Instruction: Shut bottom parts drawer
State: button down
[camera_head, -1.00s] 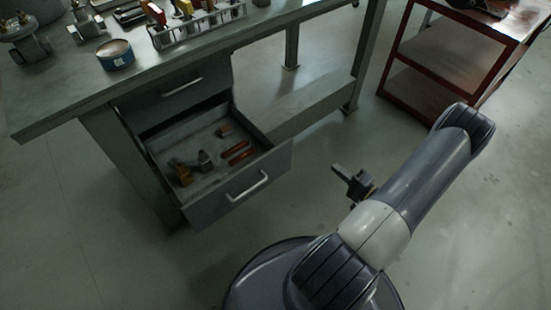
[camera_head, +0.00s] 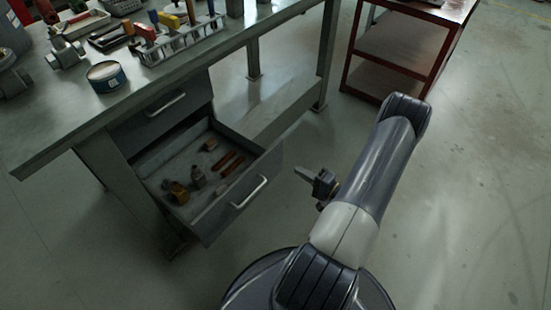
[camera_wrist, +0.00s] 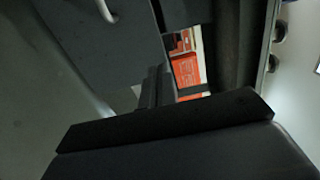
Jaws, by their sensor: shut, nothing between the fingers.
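The bottom parts drawer (camera_head: 245,204) stands pulled out of the grey workbench. Its front has a pale bar handle (camera_head: 250,191). Inside lie several small parts, among them orange-brown bars (camera_head: 231,164) and brass-coloured and grey fittings (camera_head: 178,192). My gripper (camera_head: 299,172) is shut and empty, to the right of the drawer front and apart from it in the head view. In the wrist view the dark fingers (camera_wrist: 160,86) are together, and a grey panel with part of a pale handle (camera_wrist: 106,10) shows at the upper left.
The upper drawer (camera_head: 160,110) is shut. The workbench top (camera_head: 75,110) holds a round tin (camera_head: 106,77), a tool rack (camera_head: 180,42) and other tools. A red-framed shelf cart (camera_head: 395,50) stands at the back right. The floor around the drawer front is clear.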

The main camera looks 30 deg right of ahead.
aim_at(269, 153)
jog(key=b+x, duration=0.1)
jog(key=x, duration=0.9)
jog(key=shift+w+a+b, duration=0.15)
jog(key=shift+w+b, duration=0.1)
jog(key=shift+b, duration=0.05)
